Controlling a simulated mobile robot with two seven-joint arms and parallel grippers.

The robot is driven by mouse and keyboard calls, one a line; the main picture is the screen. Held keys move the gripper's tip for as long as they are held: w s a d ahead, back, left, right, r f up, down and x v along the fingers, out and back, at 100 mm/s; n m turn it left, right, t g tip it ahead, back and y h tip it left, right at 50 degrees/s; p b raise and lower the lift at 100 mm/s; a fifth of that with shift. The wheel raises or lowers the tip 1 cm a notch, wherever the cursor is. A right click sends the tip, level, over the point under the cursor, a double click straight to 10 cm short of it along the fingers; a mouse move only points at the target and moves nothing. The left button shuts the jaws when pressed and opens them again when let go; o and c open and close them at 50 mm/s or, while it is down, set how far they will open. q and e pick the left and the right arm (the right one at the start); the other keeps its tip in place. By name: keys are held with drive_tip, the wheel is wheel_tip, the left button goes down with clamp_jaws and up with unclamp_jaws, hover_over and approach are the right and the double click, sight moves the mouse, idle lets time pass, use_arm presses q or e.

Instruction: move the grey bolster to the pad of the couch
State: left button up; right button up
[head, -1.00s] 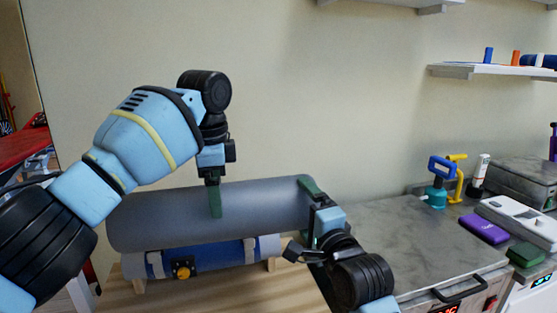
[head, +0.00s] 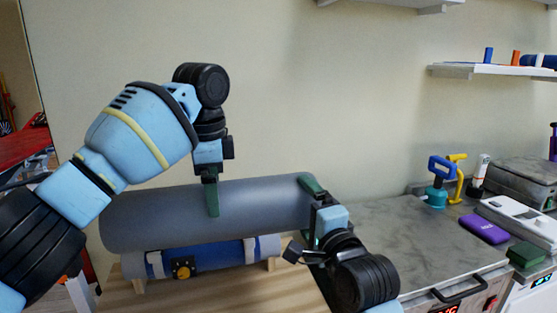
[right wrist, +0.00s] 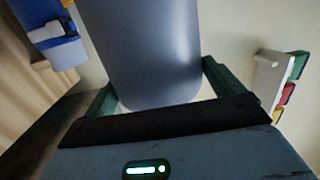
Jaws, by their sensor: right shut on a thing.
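The grey bolster (head: 150,212) lies level across the head view, just above a blue roll. My right gripper (head: 315,205) has its green fingers around the bolster's right end and is shut on it. In the right wrist view the bolster (right wrist: 150,55) is between the two green fingers (right wrist: 160,90). My left gripper (head: 211,192) points down at the bolster's middle. One green finger shows against its front, and the other is hidden. A red-topped surface (head: 20,145) shows at the left edge; I cannot tell whether it is the couch pad.
The blue roll (head: 215,258) with light straps rests on a wooden rack (head: 133,268) below the bolster. A grey-topped unit (head: 390,245) stands at right, holding a purple box (head: 484,229), a teal pump (head: 437,195) and other items. The wall is close behind.

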use_arm(q)
drive_tip(key=shift+s+d+r, duration=0.1)
drive_tip(key=shift+s+r, duration=0.2)
drive_tip(key=shift+s, duration=0.25)
drive_tip(key=shift+s+r, duration=0.3)
drive_tip(key=shift+s, duration=0.2)
use_arm(e)
drive_tip(key=shift+s+a+r, duration=0.15)
drive_tip(key=shift+s+r, duration=0.7)
drive_tip(key=shift+s, duration=0.3)
use_arm(q)
drive_tip(key=s+r, duration=0.2)
drive_tip(key=s, duration=0.3)
drive_tip(key=shift+s+r, duration=0.2)
drive_tip(key=shift+s, duration=0.15)
use_arm(e)
drive_tip(key=s+r, duration=0.2)
drive_tip(key=s, duration=0.3)
drive_tip(key=shift+s+r, duration=0.25)
drive_tip(key=shift+s, duration=0.05)
drive_tip(key=shift+a, duration=0.1)
